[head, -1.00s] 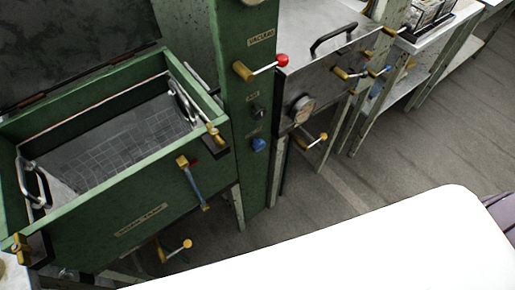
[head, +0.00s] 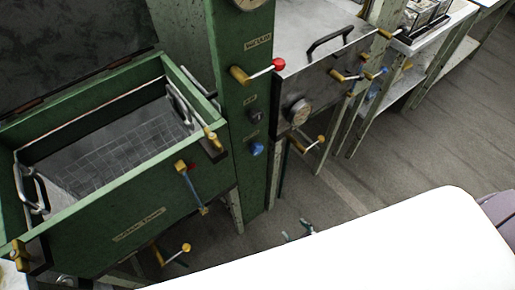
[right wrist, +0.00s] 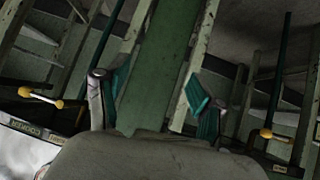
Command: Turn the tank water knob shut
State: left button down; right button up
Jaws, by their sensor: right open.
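A green post (head: 235,140) carries a yellow-based valve lever with a red ball (head: 278,64), a black knob (head: 255,116) and a blue knob (head: 256,149). Their small labels are too blurred for me to tell which is the tank water knob. A green open tank (head: 140,205) stands left of the post, with a blue-handled valve (head: 190,188) on its front. My right gripper (head: 297,232) shows only its teal fingertips, low and right of the post, apart from the knobs. In the right wrist view its fingers (right wrist: 157,95) are apart and empty. My left gripper is out of view.
A grey metal box (head: 320,75) with a black handle and a gauge stands right of the post. Yellow-knobbed valves (head: 185,247) stick out below the tank. Bare floor (head: 430,130) lies at the right.

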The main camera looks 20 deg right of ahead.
jog(key=w+a+r+n+t+y, duration=0.15)
jog(key=w+r+t, duration=0.4)
jog(key=r, duration=0.85)
jog(key=t+y, duration=0.2)
send_near(258, 151)
jog(key=shift+h, duration=0.25)
jog(key=p+x, duration=0.1)
jog(key=x, duration=0.9)
jog(key=shift+w+a, duration=0.15)
jog(key=shift+w, duration=0.15)
jog(key=c, duration=1.1)
jog(key=shift+c, duration=0.3)
